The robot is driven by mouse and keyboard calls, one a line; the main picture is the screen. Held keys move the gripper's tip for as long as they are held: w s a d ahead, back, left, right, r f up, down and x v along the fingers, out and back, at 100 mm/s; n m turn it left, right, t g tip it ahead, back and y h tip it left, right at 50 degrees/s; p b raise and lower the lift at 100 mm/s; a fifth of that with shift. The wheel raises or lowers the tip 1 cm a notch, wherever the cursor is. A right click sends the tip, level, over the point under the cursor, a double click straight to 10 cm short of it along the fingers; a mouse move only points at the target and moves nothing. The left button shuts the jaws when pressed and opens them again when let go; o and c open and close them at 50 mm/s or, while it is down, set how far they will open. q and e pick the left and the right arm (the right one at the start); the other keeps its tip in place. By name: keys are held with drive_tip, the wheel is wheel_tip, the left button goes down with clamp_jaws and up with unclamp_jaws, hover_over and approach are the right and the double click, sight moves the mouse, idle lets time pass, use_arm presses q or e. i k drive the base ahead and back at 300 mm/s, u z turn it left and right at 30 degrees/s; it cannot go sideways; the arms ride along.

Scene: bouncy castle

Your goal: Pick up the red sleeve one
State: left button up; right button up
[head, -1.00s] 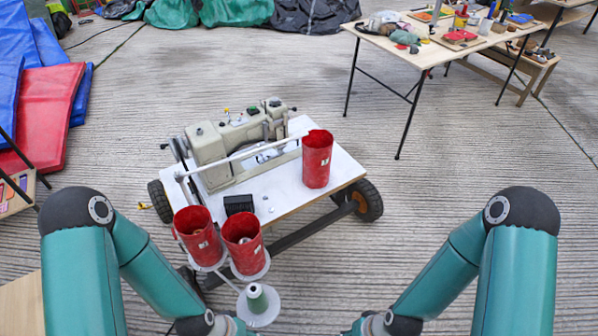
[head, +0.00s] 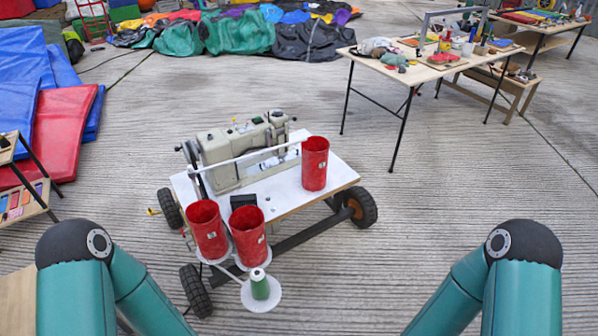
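Three red sleeves show in the head view. One red sleeve (head: 314,164) stands upright on the right part of the white-topped cart (head: 283,196). Two more, a left red sleeve (head: 208,230) and a middle red sleeve (head: 248,238), stand side by side on round white holders at the cart's near side. A green thread cone (head: 260,285) stands on a white disc in front of them. Both my arms enter from the bottom, but both grippers are below the picture edge, so their state is hidden.
A sewing machine (head: 240,152) and a small black block (head: 243,201) are on the cart, which has black wheels. A cluttered table (head: 425,70) stands at the back right. Red and blue mats (head: 50,135) lie at the left. The floor right of the cart is clear.

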sight(314, 165)
drive_tip(key=z, duration=0.05)
drive_tip(key=i, duration=1.05)
drive_tip(key=z, duration=2)
drive_tip(key=i, duration=2.15)
drive_tip(key=u, duration=0.2)
